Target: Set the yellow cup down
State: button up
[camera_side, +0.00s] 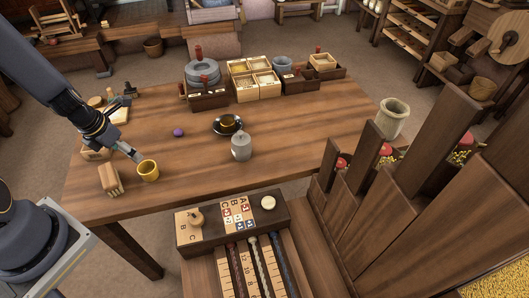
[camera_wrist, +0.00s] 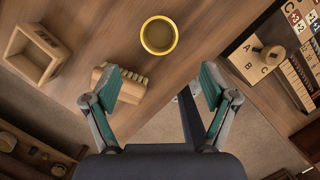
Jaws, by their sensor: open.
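The yellow cup (camera_side: 148,171) stands upright on the wooden table (camera_side: 300,135), near its front left part. In the wrist view the cup (camera_wrist: 159,35) shows from above as a round yellow rim, beyond my fingertips and apart from them. My gripper (camera_side: 137,156) is just to the left of and above the cup in the side view. In the wrist view my gripper (camera_wrist: 160,80) has its two green-padded fingers spread wide with nothing between them but a view of the table edge and floor.
A wooden toothed block (camera_side: 110,179) sits just left of the cup; it also shows behind my left finger in the wrist view. An open wooden box (camera_wrist: 35,55) is farther left. A purple ball (camera_side: 178,132), a grey lidded jar (camera_side: 241,147) and a dark saucer (camera_side: 217,131) stand farther back.

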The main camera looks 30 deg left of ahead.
jog(key=w+d+r+m+t, duration=0.1)
jog(key=d+r+m, duration=0.3)
jog(key=r+m, duration=0.55)
jog(key=d+r+m+t, duration=0.1)
jog(key=d+r+m, duration=0.4)
jog(key=r+m, duration=0.45)
jog(key=s+d+r+m, duration=0.3)
jog(key=s+r+m, duration=0.5)
jog(key=m, duration=0.8)
jog(key=shift+s+d+r+m, duration=0.2)
jog(key=shift+s+m, duration=0.1)
jog(key=shift+s, duration=0.2)
